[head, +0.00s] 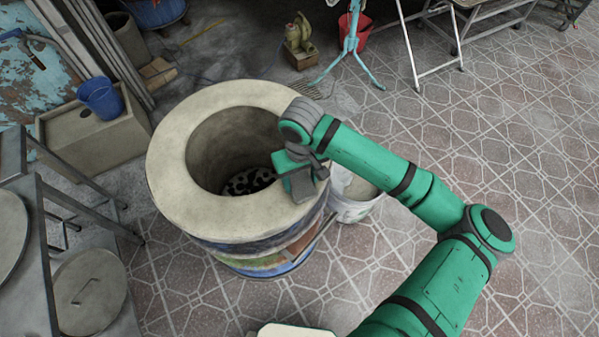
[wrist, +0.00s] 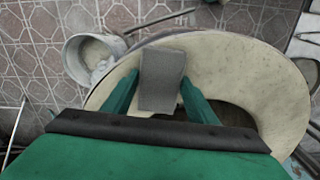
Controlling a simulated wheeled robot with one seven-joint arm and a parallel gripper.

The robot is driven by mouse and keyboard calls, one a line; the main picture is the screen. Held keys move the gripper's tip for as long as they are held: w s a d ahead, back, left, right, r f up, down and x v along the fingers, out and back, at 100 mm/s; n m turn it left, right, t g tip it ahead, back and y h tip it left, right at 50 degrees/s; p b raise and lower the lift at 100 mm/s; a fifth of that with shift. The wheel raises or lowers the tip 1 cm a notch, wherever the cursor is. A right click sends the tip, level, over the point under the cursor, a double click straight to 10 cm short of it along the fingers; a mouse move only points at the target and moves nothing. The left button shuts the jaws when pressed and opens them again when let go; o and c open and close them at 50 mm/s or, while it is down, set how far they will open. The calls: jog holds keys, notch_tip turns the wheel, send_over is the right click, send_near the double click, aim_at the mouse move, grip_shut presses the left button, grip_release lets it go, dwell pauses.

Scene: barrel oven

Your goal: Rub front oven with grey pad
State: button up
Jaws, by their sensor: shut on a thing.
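The barrel oven (head: 170,185) stands left of centre in the head view, with a broad pale ring-shaped top around a dark round opening. Its top also fills much of the wrist view (wrist: 265,75). My gripper (wrist: 160,90) is shut on the grey pad (wrist: 163,78), a flat rectangular pad between its two green fingers. In the head view the pad (head: 301,186) is at the right side of the rim, beside the opening. I cannot tell whether it touches the rim. The oven's front wall is partly seen, with worn coloured paint.
A white bucket (head: 351,208) stands close against the oven's right side. A metal table (head: 32,240) and a round lid (head: 90,292) are at the left. A blue bucket (head: 100,98) sits on a stone basin. The tiled floor at right is open.

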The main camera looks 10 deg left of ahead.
jog(key=shift+s+a, duration=0.15)
jog(key=shift+s, duration=0.2)
jog(key=shift+s+r, duration=0.15)
jog(key=shift+s, duration=0.05)
jog(key=r, duration=0.3)
jog(key=shift+w+r, duration=0.2)
jog(key=shift+r, duration=0.05)
jog(key=shift+s+r, duration=0.15)
jog(key=shift+r, duration=2.1)
